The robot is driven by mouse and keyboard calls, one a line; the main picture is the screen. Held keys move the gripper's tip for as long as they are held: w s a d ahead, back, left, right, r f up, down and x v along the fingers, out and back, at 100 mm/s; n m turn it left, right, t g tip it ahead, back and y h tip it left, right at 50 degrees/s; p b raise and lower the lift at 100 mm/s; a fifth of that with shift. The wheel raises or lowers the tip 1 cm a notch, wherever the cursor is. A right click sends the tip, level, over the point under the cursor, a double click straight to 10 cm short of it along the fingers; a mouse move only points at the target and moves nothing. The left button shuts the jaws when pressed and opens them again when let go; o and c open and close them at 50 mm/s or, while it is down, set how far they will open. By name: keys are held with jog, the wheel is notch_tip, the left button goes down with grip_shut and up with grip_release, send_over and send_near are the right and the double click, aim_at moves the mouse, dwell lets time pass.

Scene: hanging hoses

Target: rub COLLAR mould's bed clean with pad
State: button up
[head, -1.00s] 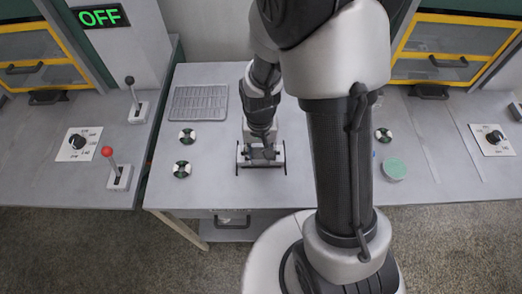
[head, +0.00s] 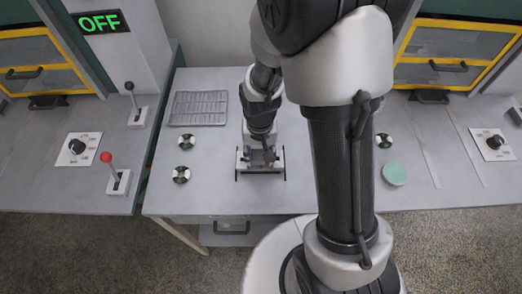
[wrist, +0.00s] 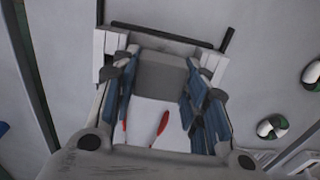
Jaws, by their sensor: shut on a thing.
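A pale mould (head: 277,158) sits at the front middle of the bench, with dark bars at its sides. In the wrist view its white bed (wrist: 145,112) carries red smears (wrist: 160,127) between my fingers. My gripper (head: 262,148) is down over the mould, its blue-lined fingers (wrist: 160,72) shut on a grey block, seemingly the pad (wrist: 160,78). The pad is over the far part of the bed; I cannot tell whether it touches. My fingers hide the bed's sides, and no name on the mould is readable.
Black-and-white round pieces (head: 181,174) lie left of the mould, another (head: 384,140) to the right. A slotted grey tray (head: 198,108) lies behind left, a green disc (head: 394,174) at right. Levers (head: 118,181) stand on the left bench. A sign (head: 99,22) reads OFF.

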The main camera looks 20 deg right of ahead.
jog(key=shift+s+a+f, duration=0.1)
jog(key=shift+s, duration=0.4)
jog(key=shift+s+a+f, duration=0.1)
jog(key=shift+s, duration=0.35)
jog(key=shift+d+r, duration=0.1)
jog(key=shift+d, duration=0.05)
jog(key=shift+w+d, duration=0.3)
jog(key=shift+w, duration=0.45)
jog(key=shift+w+d, duration=0.25)
jog(key=shift+w, duration=0.5)
jog(key=shift+s+a+f, duration=0.1)
jog(key=shift+s+a, duration=0.1)
jog(key=shift+s, duration=0.55)
jog(key=shift+s+a+f, duration=0.1)
jog(key=shift+s+a, duration=0.1)
jog(key=shift+s, duration=0.55)
jog(key=shift+w+d+r, duration=0.1)
jog(key=shift+w+d, duration=0.1)
jog(key=shift+w, duration=0.65)
jog(key=shift+w+d+r, duration=0.1)
jog(key=shift+w+d, duration=0.1)
jog(key=shift+w, duration=0.6)
jog(key=shift+a, duration=0.3)
